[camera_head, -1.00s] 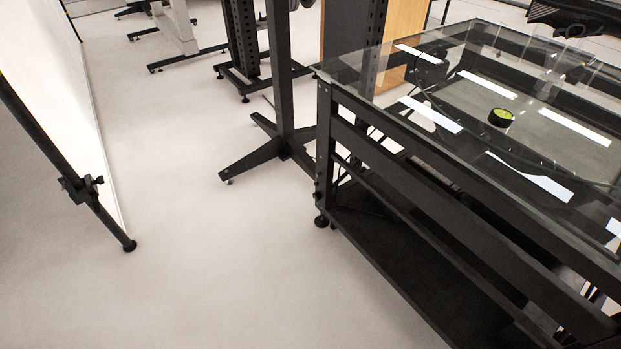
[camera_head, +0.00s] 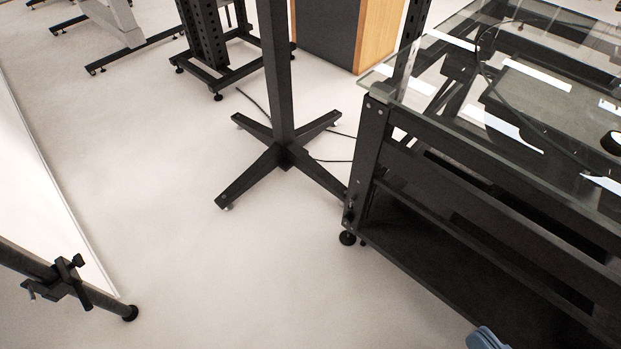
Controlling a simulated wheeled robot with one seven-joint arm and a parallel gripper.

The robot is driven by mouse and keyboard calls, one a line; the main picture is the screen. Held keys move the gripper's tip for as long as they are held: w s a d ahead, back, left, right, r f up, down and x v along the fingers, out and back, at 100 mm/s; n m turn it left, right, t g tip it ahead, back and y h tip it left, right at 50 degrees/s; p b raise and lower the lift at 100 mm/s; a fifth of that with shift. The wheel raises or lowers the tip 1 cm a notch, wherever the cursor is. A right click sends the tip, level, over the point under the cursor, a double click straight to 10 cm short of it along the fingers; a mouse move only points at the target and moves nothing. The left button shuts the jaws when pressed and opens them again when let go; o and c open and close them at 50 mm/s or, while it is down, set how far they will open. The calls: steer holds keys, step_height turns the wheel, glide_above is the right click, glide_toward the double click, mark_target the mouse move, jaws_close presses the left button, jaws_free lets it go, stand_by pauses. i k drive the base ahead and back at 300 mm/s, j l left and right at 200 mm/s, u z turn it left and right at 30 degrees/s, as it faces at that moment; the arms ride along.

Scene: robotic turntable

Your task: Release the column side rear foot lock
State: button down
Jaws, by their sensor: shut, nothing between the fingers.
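The black turntable frame (camera_head: 440,160) with a glass top stands on the right. Its near-left leg (camera_head: 368,150) ends in a round dark foot (camera_head: 347,238) on the floor. Small dark fittings (camera_head: 349,212) sit on that leg just above the foot. They are too small to tell whether any is the foot lock or how it is set. A black column (camera_head: 277,70) on a cross-shaped base (camera_head: 287,156) stands just left of the frame. My gripper is not in view. A small blue-grey piece at the bottom edge is cut off, and I cannot tell what it is.
Pale floor (camera_head: 180,250) between panel and frame is clear. Thin cables lie near the column base. A wooden cabinet (camera_head: 375,35) stands behind.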

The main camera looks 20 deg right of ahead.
mark_target(351, 208)
steer(key=i+j, duration=0.3)
steer(key=i, duration=0.2)
steer(key=i+j, duration=0.25)
steer(key=i, duration=0.2)
steer(key=i+j, duration=0.3)
steer(key=i, duration=0.2)
